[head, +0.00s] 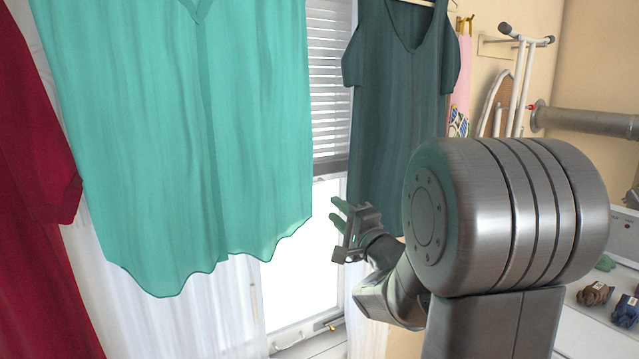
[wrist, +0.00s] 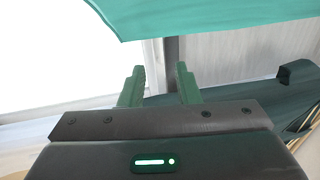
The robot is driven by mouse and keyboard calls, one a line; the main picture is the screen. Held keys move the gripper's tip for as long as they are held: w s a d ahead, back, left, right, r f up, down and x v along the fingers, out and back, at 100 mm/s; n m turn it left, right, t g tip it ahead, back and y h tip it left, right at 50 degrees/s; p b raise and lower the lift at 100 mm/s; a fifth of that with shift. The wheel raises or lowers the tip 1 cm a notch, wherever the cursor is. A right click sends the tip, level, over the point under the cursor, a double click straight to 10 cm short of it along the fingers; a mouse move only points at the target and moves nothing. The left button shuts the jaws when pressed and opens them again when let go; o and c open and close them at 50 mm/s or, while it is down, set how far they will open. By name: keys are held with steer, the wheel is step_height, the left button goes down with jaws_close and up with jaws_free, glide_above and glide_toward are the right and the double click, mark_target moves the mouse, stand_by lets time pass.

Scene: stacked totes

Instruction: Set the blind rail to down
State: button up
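The white slatted blind (head: 328,90) hangs partly lowered over the window, between a teal garment and a dark green one. Its grey bottom rail (head: 330,168) is about halfway down the window, with bright bare glass below. The garments hide the rail's ends. My gripper (head: 336,212) is in front of the window, below the rail in the picture and apart from it. In the wrist view its green fingers (wrist: 160,82) are open with nothing held. A dark strip shows beyond them; I cannot tell whether it is the rail or window frame.
The teal garment (head: 190,130) hangs close on the left and crosses the top of the wrist view. The dark green garment (head: 400,110) hangs close on the right. A red garment (head: 35,180) hangs far left. Small objects (head: 595,293) lie on a white surface at right.

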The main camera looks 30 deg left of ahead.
steer(key=p+x, duration=0.3)
steer(key=x, duration=0.9)
steer(key=shift+f, duration=0.1)
jaws_close()
